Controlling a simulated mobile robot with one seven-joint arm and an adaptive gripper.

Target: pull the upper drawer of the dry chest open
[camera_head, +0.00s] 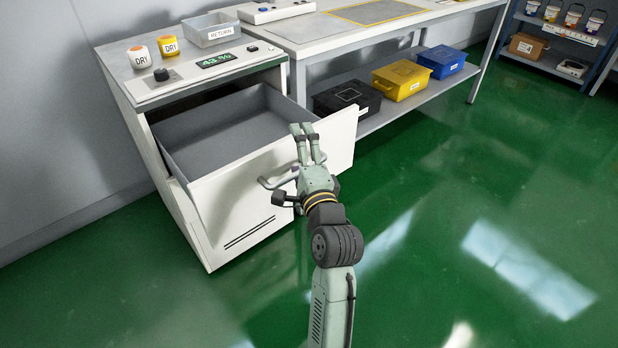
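The dry chest (130,108) is a white cabinet at the left, with a lit green display on its sloped top panel. Its upper drawer (235,190) stands pulled well out, and its grey inside (225,135) looks empty. A bar handle (272,184) shows on the drawer front, left of my gripper; its right part is hidden by my gripper. My gripper (301,128) is at the right half of the drawer front, its two fingers pointing away toward the front's top edge. The fingers show a narrow gap; whether they hold or touch the handle is unclear.
Two DRY pots (139,57) and a grey RETURN bin (211,30) stand on the chest. A workbench (345,30) adjoins it, with black, yellow (400,80) and blue boxes on its lower shelf. The green floor (470,190) at the right is clear.

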